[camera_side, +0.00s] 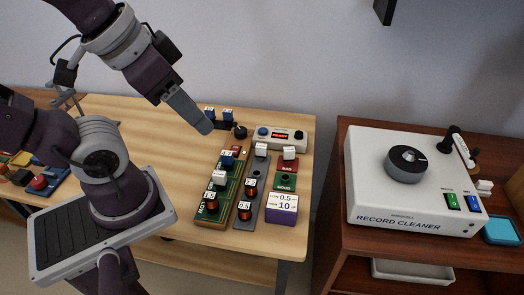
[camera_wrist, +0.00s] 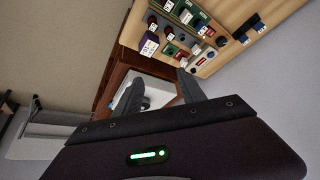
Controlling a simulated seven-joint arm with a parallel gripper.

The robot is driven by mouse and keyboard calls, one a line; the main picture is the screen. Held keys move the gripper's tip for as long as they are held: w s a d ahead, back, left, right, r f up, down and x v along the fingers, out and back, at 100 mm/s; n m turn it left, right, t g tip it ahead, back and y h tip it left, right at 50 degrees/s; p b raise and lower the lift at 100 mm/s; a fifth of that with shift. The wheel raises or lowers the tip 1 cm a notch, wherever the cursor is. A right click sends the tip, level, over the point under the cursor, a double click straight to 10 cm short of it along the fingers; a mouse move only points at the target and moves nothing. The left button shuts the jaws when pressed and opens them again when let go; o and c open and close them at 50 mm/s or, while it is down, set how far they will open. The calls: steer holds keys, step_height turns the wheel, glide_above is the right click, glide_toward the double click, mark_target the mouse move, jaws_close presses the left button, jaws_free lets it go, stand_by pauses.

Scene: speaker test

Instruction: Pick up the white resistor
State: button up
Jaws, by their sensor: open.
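Several small white blocks that could be the white resistor stand on the table: one (camera_side: 261,149) at the top of a grey strip, one (camera_side: 289,153) on a red pad, and one (camera_side: 219,177) on a green board. I cannot tell which is meant. My gripper (camera_side: 206,126) hangs above the back of the table, left of these blocks, apart from them. In the wrist view my gripper (camera_wrist: 160,92) shows two spread fingers with nothing between them. The test parts appear small at the top of that view.
The green board (camera_side: 229,196) and grey strip (camera_side: 256,175) also hold dark and blue parts. A purple box (camera_side: 282,208) sits in front, a meter (camera_side: 280,138) behind. A record cleaner (camera_side: 408,190) stands on the right table.

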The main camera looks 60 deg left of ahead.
steer(key=w+a+f+m+g+y, duration=0.1)
steer(key=w+a+f+m+g, duration=0.25)
steer(key=w, duration=0.65)
steer(key=m+t+h, duration=0.1)
steer(key=m+h, duration=0.3)
steer(key=m, duration=0.1)
glide_above(261, 145)
steer(key=s+a, duration=0.2)
step_height(261, 145, down, 21)
steer(key=x, duration=0.7)
steer(key=shift+w+d+f, duration=0.1)
steer(key=shift+d+f, duration=0.05)
steer(key=shift+f, duration=0.1)
jaws_close()
